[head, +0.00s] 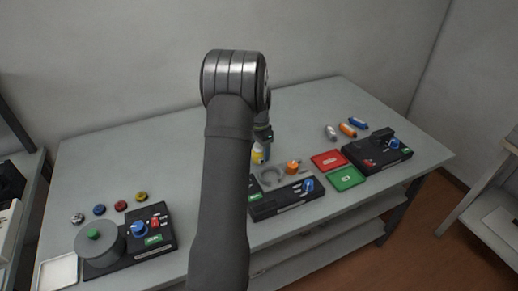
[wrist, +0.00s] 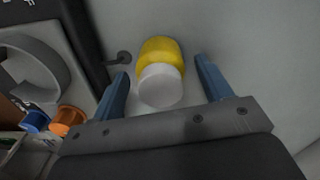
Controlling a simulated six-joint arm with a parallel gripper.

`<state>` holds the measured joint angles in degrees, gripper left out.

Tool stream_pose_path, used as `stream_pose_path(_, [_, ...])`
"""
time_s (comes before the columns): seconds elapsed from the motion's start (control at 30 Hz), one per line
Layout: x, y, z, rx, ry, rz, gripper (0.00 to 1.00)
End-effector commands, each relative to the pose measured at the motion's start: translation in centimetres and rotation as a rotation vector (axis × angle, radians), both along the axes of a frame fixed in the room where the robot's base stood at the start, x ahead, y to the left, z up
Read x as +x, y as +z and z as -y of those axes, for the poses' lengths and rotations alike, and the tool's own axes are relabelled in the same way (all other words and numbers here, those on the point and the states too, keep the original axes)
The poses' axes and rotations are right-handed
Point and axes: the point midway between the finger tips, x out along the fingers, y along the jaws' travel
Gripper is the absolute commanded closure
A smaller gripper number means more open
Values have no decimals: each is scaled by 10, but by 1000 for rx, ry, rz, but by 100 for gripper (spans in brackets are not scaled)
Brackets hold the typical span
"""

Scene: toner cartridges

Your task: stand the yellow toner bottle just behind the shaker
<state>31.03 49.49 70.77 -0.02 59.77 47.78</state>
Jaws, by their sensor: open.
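The yellow toner bottle (head: 258,153) stands on the table, behind the middle black device and partly hidden by my arm in the head view. In the wrist view the yellow bottle (wrist: 160,50), with its white cap toward the camera, lies between the two blue fingers of my gripper (wrist: 160,75). The fingers are apart, with a gap on each side of the bottle. My gripper (head: 263,135) is mostly hidden in the head view. The middle device (head: 262,208) has a grey open ring and a blue knob; I cannot tell for sure whether it is the shaker.
An orange-capped item (head: 293,167) is beside the ring. A red tray (head: 329,160) and a green tray (head: 346,178) lie to the right, near another black device (head: 372,157). A drum device (head: 100,243) and several small coloured caps are at the left. The back middle-left table is clear.

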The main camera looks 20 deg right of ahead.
Motion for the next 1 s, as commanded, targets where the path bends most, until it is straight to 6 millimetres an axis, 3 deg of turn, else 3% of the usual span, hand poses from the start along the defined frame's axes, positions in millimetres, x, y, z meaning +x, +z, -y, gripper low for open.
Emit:
stream_pose_path(0.6, [1,110,0,-2,0,2,28])
stream_pose_path(1.0, [0,121,0,-1,0,0,28])
